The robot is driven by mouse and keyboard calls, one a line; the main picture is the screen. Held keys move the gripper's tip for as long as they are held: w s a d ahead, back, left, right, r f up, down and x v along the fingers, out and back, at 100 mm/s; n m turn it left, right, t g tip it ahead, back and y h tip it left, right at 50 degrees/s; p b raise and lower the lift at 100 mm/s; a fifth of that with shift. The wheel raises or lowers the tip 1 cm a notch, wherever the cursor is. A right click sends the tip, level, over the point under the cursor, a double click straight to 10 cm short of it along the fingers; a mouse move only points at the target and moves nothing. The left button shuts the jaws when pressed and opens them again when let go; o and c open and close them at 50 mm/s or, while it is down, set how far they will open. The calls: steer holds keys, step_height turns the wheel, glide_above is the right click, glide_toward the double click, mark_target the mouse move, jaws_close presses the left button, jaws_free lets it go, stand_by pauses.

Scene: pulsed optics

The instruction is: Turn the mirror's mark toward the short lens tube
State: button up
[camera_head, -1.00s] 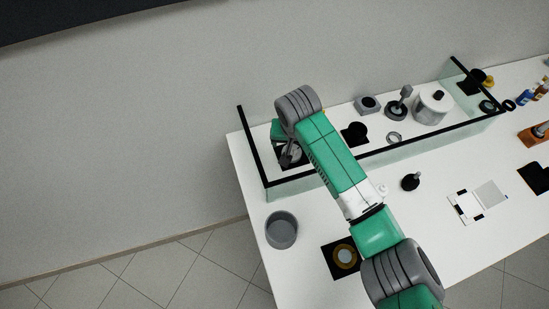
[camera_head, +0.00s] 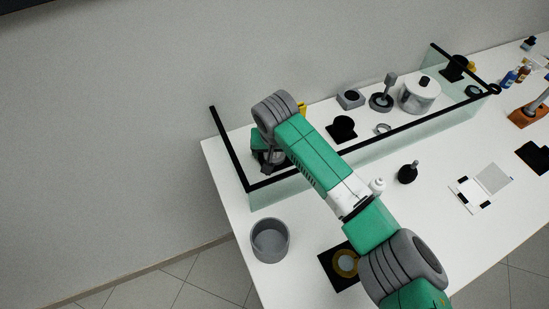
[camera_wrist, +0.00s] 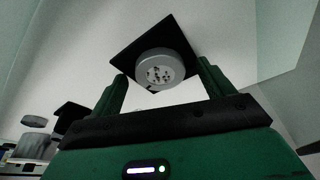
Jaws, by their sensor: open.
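A round grey piece with a speckled face (camera_wrist: 160,72), likely the mirror, is between the fingers of my gripper (camera_wrist: 163,66) in the wrist view. The fingers are open on either side of it, with a visible gap. A black square plate (camera_wrist: 139,46) lies behind it. I cannot make out a mark. In the head view my gripper (camera_head: 268,158) is low inside the glass-walled enclosure at its left end, and my arm hides most of the piece. A short black tube (camera_head: 343,125) stands to its right; a taller black tube (camera_head: 457,62) is at the far right end.
The enclosure's black-topped front wall (camera_head: 385,140) and left wall (camera_head: 229,146) are close to my arm. A jar (camera_head: 419,97) and grey fixtures (camera_head: 351,97) stand inside. A grey bin (camera_head: 270,240) and a dark knobbed piece (camera_head: 407,173) are outside, in front.

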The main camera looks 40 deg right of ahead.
steer(key=c, duration=1)
steer(key=shift+c, duration=0.2)
steer(key=shift+r+p, duration=0.1)
steer(key=shift+p, duration=0.6)
steer(key=shift+r+p, duration=0.1)
steer(key=shift+p, duration=0.2)
steer(key=shift+a+r+m+p, duration=0.1)
steer(key=shift+r+m+p, duration=0.05)
steer(key=shift+m+p, duration=0.65)
steer(key=shift+w+m+g+p, duration=0.1)
steer(key=shift+m+g+p, duration=0.2)
steer(key=shift+m+p, duration=0.35)
steer(key=shift+f+h, duration=0.25)
steer(key=shift+h, duration=0.05)
